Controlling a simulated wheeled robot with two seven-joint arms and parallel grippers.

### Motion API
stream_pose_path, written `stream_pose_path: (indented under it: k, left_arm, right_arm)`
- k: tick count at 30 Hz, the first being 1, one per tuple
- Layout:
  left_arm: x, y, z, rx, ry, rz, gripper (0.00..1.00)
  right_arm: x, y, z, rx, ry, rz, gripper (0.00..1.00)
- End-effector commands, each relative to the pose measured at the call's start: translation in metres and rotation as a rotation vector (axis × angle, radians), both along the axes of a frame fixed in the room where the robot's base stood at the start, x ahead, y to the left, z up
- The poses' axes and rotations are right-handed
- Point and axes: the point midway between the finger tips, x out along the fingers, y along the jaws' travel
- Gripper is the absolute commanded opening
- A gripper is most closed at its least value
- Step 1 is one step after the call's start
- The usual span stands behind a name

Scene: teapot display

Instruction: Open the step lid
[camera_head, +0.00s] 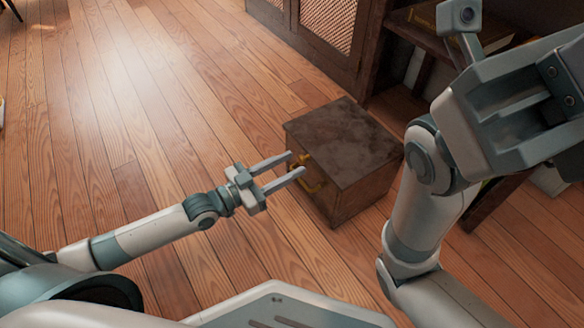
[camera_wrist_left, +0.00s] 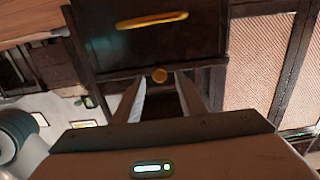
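The step (camera_head: 343,140) is a dark wooden box on the floor with a flat, worn, closed lid. I cannot tell whether the fingers touch the knob. My right gripper's fingers are not in view.
A wooden cabinet with mesh doors (camera_head: 327,22) stands behind the box. A dark shelf with a book (camera_head: 425,14) is at the upper right. My right arm covers the right side. The plank floor (camera_head: 130,110) to the left is clear.

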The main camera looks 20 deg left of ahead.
Motion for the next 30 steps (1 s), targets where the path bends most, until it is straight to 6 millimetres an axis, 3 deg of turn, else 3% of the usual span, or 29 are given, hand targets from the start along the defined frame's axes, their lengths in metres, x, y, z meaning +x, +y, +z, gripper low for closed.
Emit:
stream_pose_path:
  k: [6, 15, 20, 30]
  left_arm:
    - [0.0108, -0.0083, 0.0002, -0.001, 0.000, 0.000, 0.38]
    - [0.0114, -0.0090, 0.0007, 0.000, 0.000, 0.000, 0.38]
    - [0.0113, -0.0089, 0.0006, 0.000, 0.000, 0.000, 0.02]
    - [0.0112, -0.0089, 0.0027, 0.002, 0.003, 0.000, 0.00]
  right_arm:
    - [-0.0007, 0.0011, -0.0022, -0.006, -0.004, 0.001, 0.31]
    - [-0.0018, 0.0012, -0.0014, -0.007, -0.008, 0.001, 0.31]
    - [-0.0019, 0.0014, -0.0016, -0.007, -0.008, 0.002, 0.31]
    - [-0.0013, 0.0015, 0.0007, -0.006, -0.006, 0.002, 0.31]
